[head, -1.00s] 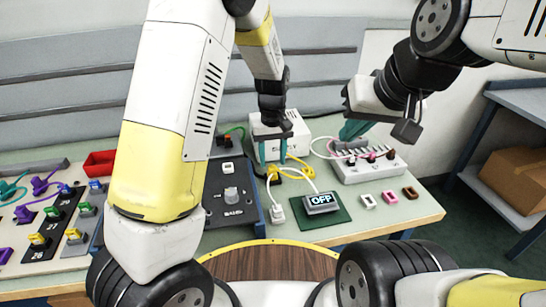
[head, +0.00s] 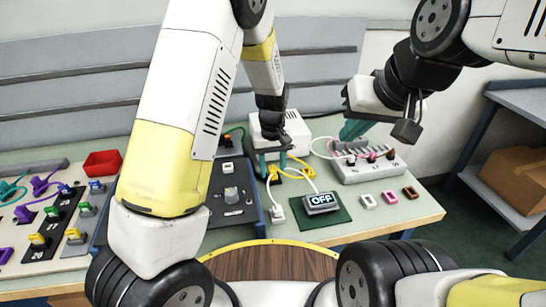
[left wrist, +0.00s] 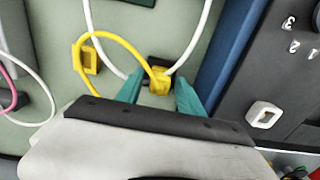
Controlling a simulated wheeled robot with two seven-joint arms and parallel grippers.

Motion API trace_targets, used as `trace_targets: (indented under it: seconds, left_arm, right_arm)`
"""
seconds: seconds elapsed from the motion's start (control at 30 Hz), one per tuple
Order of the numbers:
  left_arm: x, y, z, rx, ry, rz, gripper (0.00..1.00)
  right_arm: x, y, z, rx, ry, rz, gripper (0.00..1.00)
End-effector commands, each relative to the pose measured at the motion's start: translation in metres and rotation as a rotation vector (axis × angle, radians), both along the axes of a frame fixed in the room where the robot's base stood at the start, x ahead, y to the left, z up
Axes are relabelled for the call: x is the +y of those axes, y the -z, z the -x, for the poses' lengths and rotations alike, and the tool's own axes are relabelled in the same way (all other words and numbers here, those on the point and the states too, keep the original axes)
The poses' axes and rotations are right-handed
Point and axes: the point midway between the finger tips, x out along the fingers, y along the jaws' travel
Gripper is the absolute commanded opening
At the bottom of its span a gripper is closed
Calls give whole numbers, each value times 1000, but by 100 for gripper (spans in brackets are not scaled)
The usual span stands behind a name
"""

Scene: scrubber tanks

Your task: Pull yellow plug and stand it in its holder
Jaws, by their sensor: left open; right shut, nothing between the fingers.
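The yellow plug (left wrist: 160,82) is in the left wrist view, with a yellow cord looping off to the left and a dark patch at its upper edge. My left gripper (left wrist: 158,92) is open, its teal fingertips on either side of the plug. In the head view this gripper (head: 273,168) points down at the bench, partly covering the plug. A yellow square frame (left wrist: 88,59), which looks like the holder, stands left of the plug with the cord passing by it. My right gripper (head: 352,131) is shut and empty, above the grey socket strip.
A white cable runs close by the plug. A white box (head: 292,130) stands behind the left gripper. The OFF display (head: 320,202) sits on a green mat in front. The dark control panel (head: 232,205) is to the left, the socket strip (head: 362,176) to the right.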

Motion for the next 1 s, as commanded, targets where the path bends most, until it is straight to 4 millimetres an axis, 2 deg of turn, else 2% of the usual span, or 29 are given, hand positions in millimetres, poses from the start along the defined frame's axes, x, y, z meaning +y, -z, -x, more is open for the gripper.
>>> trace_targets:
  seconds: [0.5,0.53,0.7,0.77,1.0]
  left_arm:
    - [0,0,0,0,0,0,45]
    - [0,0,0,0,0,0,43]
    - [0,0,0,0,0,0,9]
    - [0,0,0,0,0,0,0]
    - [0,0,0,0,0,0,0]
  right_arm:
    - [0,0,0,0,0,0,0]
    - [0,0,0,0,0,0,0]
    - [0,0,0,0,0,0,0]
    - [0,0,0,0,0,0,0]
    - [0,0,0,0,0,0,0]
